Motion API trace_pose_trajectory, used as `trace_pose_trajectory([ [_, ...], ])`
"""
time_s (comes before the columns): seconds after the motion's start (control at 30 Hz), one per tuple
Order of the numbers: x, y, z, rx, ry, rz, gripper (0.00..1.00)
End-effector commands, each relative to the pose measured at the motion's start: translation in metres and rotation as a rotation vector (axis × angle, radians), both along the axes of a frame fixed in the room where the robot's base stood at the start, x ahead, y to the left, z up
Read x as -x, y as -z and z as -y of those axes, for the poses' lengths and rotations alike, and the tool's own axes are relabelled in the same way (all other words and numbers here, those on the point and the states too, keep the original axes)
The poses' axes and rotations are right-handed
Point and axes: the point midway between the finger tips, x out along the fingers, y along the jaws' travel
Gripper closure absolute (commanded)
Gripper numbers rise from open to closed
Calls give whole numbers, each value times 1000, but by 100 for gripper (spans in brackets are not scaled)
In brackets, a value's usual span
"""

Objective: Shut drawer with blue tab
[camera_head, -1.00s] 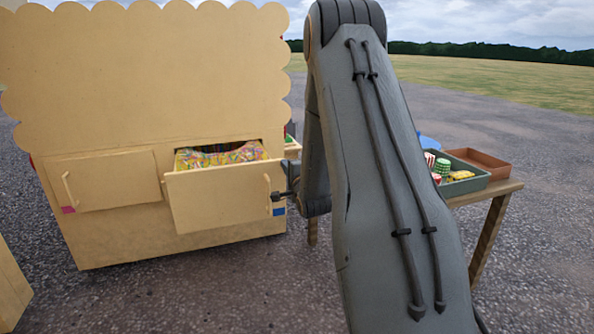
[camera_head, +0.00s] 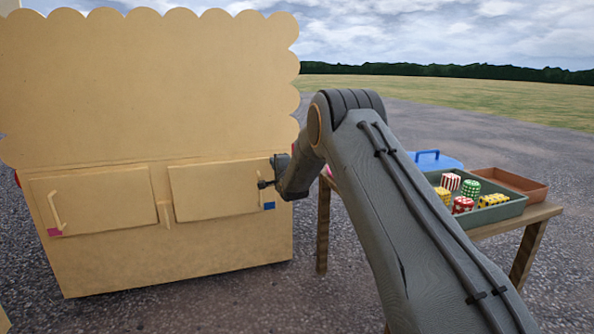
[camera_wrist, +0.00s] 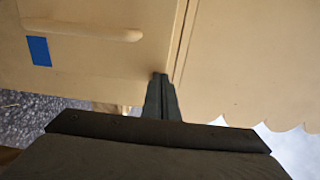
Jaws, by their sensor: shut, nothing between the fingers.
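The drawer with the blue tab (camera_head: 220,192) is on the right of the wooden stall front and sits in line with it, with no opening showing in the head view. Its blue tab (camera_head: 269,206) is at the lower right corner of the drawer front and also shows in the wrist view (camera_wrist: 39,51). The drawer's bar handle (camera_wrist: 85,32) lies beside the tab in the wrist view. My gripper (camera_head: 263,184) is shut and empty, its fingertips at the drawer front near its right edge. Whether they touch it I cannot tell.
Another drawer (camera_head: 95,203) with a pink tab is shut on the left.

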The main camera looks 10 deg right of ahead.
Motion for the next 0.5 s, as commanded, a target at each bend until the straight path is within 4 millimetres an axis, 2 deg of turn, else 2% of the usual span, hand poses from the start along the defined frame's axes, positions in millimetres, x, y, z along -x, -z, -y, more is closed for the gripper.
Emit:
trace_pose_trajectory([
  [0.03, -4, 1, -7, 0, -6, 2, 100],
  [0.2, -13, 0, -16, 0, -12, 1, 100],
  [0.5, -18, -3, -19, 0, -13, 4, 100],
])
